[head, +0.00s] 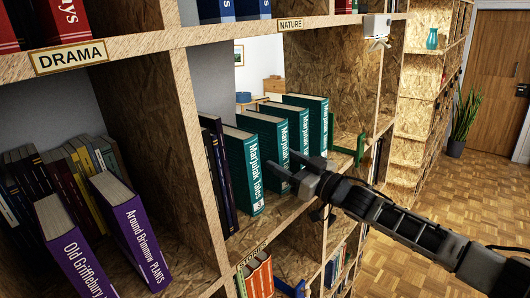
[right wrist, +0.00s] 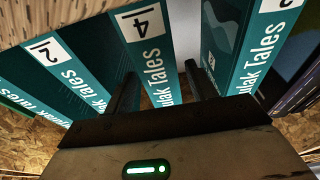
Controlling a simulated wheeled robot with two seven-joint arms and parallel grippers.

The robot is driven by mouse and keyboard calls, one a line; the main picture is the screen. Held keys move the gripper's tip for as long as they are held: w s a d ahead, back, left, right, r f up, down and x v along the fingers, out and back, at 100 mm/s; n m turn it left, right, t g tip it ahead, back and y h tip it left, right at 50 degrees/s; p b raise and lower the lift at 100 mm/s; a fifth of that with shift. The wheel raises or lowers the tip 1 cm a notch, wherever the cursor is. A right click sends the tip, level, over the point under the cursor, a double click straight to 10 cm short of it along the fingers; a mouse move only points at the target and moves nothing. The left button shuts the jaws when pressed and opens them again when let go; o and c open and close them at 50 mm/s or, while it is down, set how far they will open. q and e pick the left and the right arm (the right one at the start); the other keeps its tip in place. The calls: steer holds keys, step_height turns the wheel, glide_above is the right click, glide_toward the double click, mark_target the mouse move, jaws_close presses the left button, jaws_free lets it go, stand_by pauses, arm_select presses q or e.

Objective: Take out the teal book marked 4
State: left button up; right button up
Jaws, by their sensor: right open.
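The teal book marked 4 (right wrist: 146,55) stands upright in a row of similar teal books; its number shows in the right wrist view. In the head view it appears to be the second teal book from the left (head: 282,142), its lower spine partly hidden by my gripper. My right gripper (head: 290,172) is open at the lower front of this book. In the right wrist view its two fingers (right wrist: 160,82) lie on either side of the spine, at the gaps to the neighbours. How deep they reach, and whether they touch, I cannot tell.
A teal book marked 3 (right wrist: 266,40) and another apparently marked 2 (right wrist: 68,70) flank it. Dark books (head: 217,165) stand left of the row and a green bookend (head: 359,148) right. A wooden upright (head: 200,150) bounds the compartment. Floor at right (head: 400,265) is clear.

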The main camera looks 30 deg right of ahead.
steer(key=shift+w+a+r+p, duration=0.15)
steer(key=shift+w+a+p, duration=0.15)
steer(key=shift+w, duration=0.2)
steer(key=c, duration=1.1)
steer(key=shift+r, duration=0.15)
steer(key=shift+r+v, duration=0.15)
steer(key=shift+v, duration=0.65)
steer(key=shift+r+v, duration=0.15)
steer(key=shift+v, duration=0.65)
steer(key=o, duration=1.2)
steer(key=shift+f, duration=0.35)
steer(key=shift+c, duration=0.5)
